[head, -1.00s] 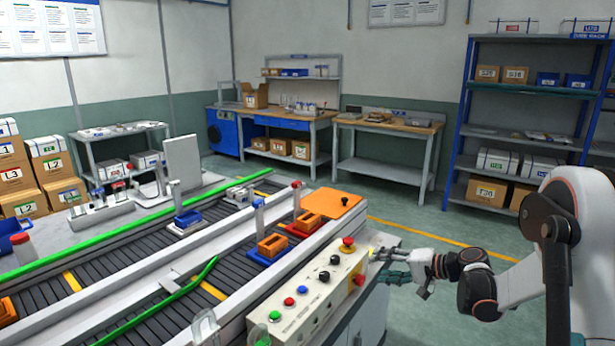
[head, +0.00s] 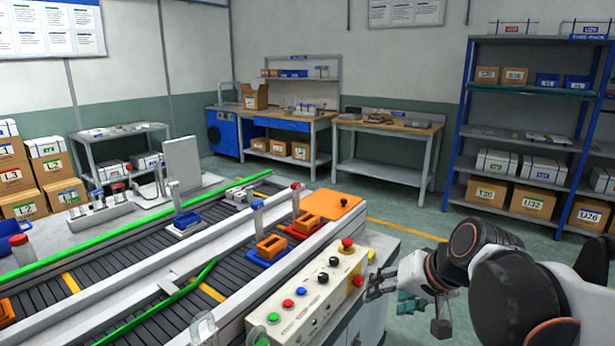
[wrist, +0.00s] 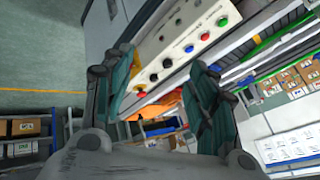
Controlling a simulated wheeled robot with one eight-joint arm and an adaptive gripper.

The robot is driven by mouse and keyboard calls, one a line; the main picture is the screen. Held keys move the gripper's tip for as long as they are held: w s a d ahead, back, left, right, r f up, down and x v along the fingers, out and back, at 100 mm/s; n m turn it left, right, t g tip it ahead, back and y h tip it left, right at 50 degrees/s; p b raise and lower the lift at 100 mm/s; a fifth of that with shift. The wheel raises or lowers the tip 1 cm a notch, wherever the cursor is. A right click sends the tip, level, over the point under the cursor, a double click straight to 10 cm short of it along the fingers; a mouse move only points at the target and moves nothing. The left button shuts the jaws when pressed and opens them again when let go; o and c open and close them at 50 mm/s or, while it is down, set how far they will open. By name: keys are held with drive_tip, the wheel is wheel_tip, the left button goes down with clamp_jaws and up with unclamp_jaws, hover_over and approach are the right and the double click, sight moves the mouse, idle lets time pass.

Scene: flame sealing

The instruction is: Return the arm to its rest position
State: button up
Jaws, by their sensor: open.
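My gripper (head: 377,284) is at the right end of the conveyor station in the head view, just right of the control panel (head: 312,292). Its fingers point left toward the panel's side and look apart from it. In the wrist view my gripper (wrist: 165,90) shows two teal-padded fingers spread apart with nothing between them. The control panel (wrist: 185,40) with its coloured buttons lies beyond the fingers there. My arm is folded at the lower right of the head view, its forearm close to the camera.
The conveyor (head: 110,285) carries orange and blue trays, with an orange plate (head: 335,204) at its far end. A blue shelf rack (head: 528,130) stands at the back right. Workbenches (head: 385,128) line the back wall. Green floor (head: 400,217) is open between them.

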drive_tip(key=s+d+f+n+h, duration=0.1)
drive_tip(key=s, duration=0.6)
drive_tip(key=s+d+f+n+h, duration=0.1)
drive_tip(key=s+d+h, duration=0.1)
drive_tip(key=s, duration=0.5)
drive_tip(key=shift+s+f+t+h, duration=0.2)
drive_tip(key=shift+s+t+h, duration=0.1)
drive_tip(key=shift+s, duration=0.1)
